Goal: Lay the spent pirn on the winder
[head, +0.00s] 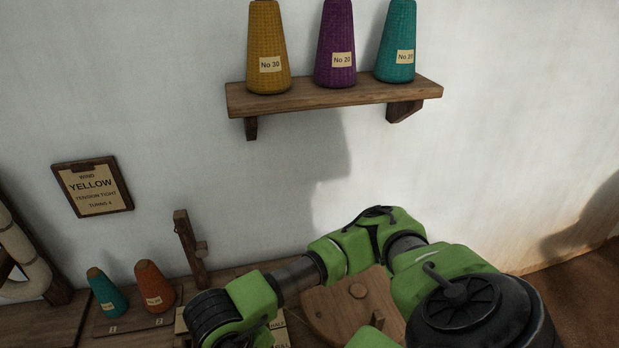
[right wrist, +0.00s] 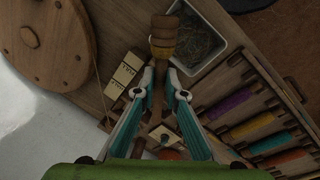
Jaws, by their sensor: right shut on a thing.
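The pirn (right wrist: 163,42), a wooden stick with a yellowish band below its brown head, is in the right wrist view. My right gripper (right wrist: 160,78) is shut on its shaft; the head end points to the top of the picture and overlaps the edge of a white tray. A large round wooden wheel (right wrist: 45,35), seemingly part of the winder, stands at upper left, apart from the pirn. In the head view my right arm partly covers this wooden wheel (head: 350,310), and the gripper's fingers are hidden. My left gripper is in neither view.
The white tray (right wrist: 226,58) holds tangled thread. A rack of coloured pirns (right wrist: 240,106) lies at right. Pale labelled blocks (right wrist: 123,76) sit beside the wheel. A wall card (head: 93,187) reads yellow, tension tight, turns 4. Small teal and orange cones (head: 154,287) stand at left.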

